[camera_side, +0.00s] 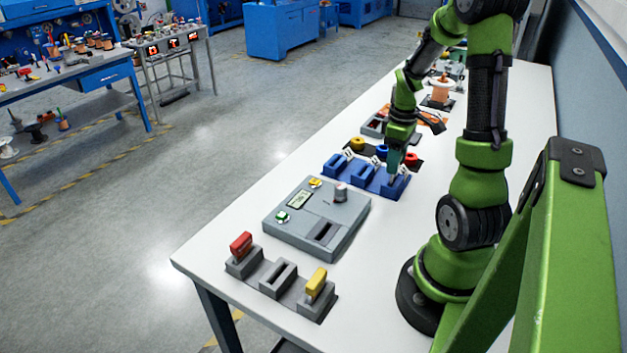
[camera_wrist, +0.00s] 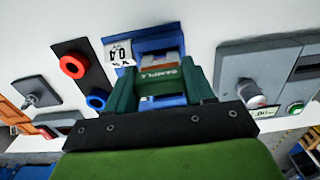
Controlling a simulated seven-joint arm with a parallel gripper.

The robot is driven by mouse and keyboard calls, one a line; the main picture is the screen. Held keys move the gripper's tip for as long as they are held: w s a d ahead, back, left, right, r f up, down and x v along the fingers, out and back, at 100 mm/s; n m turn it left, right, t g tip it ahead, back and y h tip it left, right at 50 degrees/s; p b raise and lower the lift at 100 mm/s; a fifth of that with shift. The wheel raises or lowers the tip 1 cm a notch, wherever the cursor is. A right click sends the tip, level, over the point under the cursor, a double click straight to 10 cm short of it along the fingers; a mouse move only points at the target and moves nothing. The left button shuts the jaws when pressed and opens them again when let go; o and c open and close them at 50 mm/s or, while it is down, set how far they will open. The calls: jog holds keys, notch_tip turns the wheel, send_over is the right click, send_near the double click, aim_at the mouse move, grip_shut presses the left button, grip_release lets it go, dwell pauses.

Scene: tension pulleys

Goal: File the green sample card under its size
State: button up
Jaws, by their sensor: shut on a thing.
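My gripper (camera_side: 394,163) is low over the right-hand bin of the blue three-bin rack (camera_side: 364,181). In the wrist view my gripper (camera_wrist: 160,84) is shut on the green sample card (camera_wrist: 160,74), which is marked "SAMPLE". The card is between the two dark green fingers, in front of a blue bin (camera_wrist: 153,43) with a white "0.4" label (camera_wrist: 120,53). A brownish strip shows beyond the card's lettering. The card's lower edge is hidden, so I cannot tell how deep it sits in the bin.
A grey tester (camera_side: 317,217) with a knob, screen and slot stands nearer the camera. In front, a grey holder (camera_side: 278,276) carries a red card (camera_side: 241,244) and a yellow card (camera_side: 317,281); its middle slot is empty. Yellow (camera_side: 357,145), blue (camera_side: 381,151) and red (camera_side: 411,159) rings sit behind the rack.

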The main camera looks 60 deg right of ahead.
jog(key=shift+f, duration=1.65)
dwell(0.5)
jog(key=o, duration=1.1)
jog(key=shift+o, duration=0.4)
jog(key=shift+o, duration=1.3)
jog(key=shift+r, duration=3.95)
